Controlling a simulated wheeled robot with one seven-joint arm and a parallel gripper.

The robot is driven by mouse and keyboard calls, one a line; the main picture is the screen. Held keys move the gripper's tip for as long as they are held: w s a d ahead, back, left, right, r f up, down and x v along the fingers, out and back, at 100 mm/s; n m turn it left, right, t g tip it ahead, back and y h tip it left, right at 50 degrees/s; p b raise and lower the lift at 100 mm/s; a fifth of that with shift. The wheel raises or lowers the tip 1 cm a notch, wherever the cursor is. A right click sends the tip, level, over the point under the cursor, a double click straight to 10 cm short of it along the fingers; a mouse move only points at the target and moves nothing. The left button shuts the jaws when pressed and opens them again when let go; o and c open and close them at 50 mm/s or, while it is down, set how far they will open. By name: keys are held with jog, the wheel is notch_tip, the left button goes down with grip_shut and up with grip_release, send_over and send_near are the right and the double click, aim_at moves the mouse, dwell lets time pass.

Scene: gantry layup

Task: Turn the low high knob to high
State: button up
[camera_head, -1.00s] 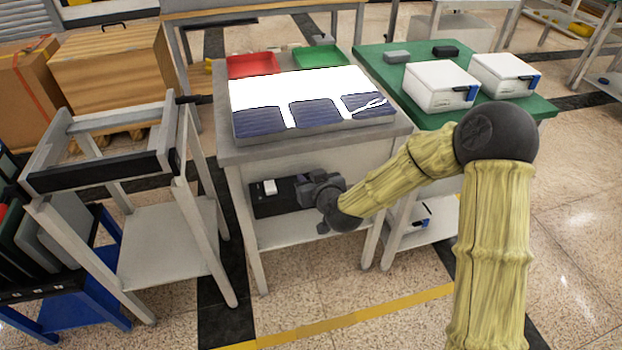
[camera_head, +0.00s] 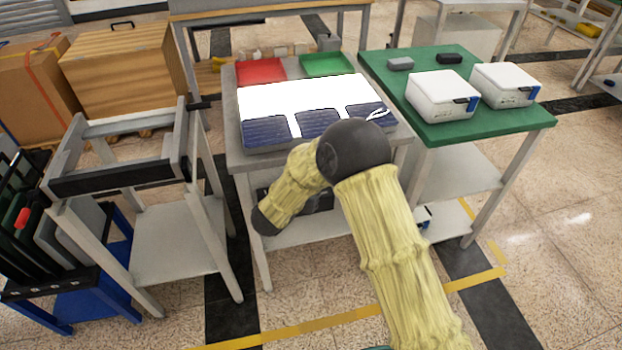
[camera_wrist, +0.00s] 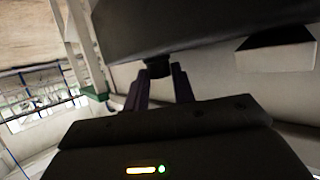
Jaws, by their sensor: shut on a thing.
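The dark knob (camera_wrist: 157,68) sticks out from a dark panel (camera_wrist: 215,22) in the wrist view. My gripper (camera_wrist: 159,77) has its two fingers on either side of the knob and is shut on it. The knob's marks and setting do not show. In the head view my arm hides the gripper and the knob. Only a bit of the dark panel (camera_head: 322,203) shows under the bench (camera_head: 240,160).
Solar panels (camera_head: 320,122) lie on the bench, with a red tray (camera_head: 260,71) and green tray (camera_head: 327,63) behind. A grey frame stand (camera_head: 125,185) is at left. A green table (camera_head: 440,130) with white boxes (camera_head: 442,95) is at right.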

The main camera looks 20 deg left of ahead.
jog(key=shift+m+h, duration=0.5)
jog(key=shift+h, duration=0.1)
jog(key=o, duration=1)
jog(key=shift+w, duration=0.1)
jog(key=shift+c, duration=0.2)
jog(key=p+v, duration=0.2)
jog(key=v, duration=1.5)
jog(key=shift+r, duration=0.3)
jog(key=shift+d, duration=0.1)
